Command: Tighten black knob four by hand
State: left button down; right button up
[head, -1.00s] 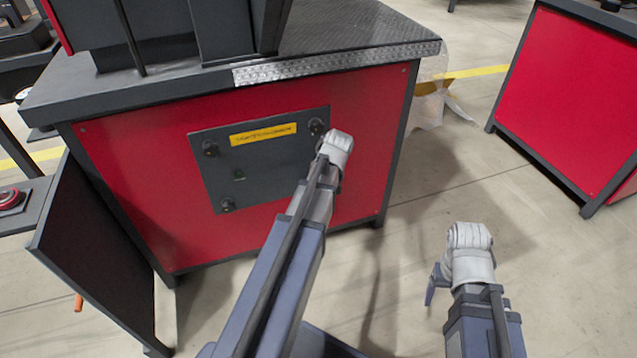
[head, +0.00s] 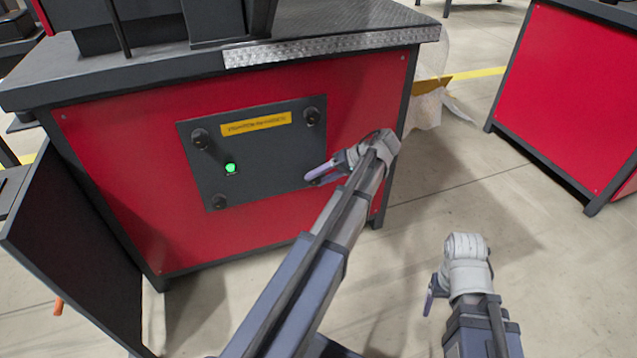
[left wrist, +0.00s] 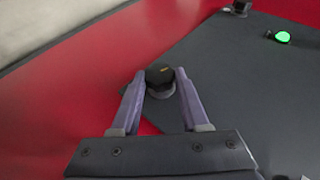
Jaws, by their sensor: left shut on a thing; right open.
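A dark panel (head: 250,185) with a yellow label is mounted on the red cabinet side. Black knobs show at its upper left (head: 200,138), upper right (head: 312,116) and lower left (head: 219,201). My left gripper (head: 312,177) is at the lower right corner, where it hides the knob from the head view. In the left wrist view, this black knob (left wrist: 160,84) sits between the two purple fingertips, and the gripper is shut on it. My right gripper (head: 431,296) is open and empty, low over the floor at the right, away from the panel.
A green lamp (head: 230,168) glows on the panel. An open dark door (head: 75,240) stands at the cabinet's left. Clear wrapping (head: 428,105) lies behind the cabinet's right edge.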

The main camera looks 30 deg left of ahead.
pick_arm(q)
jog(key=shift+f+g, duration=0.1)
jog(key=shift+g, duration=0.2)
dwell(0.4)
jog(key=shift+c, duration=2)
grip_release()
jog(key=shift+d, duration=0.1)
jog(key=p+v, duration=0.4)
jog(key=v, duration=0.3)
jog(key=shift+d, duration=0.35)
jog(key=shift+w, duration=0.1)
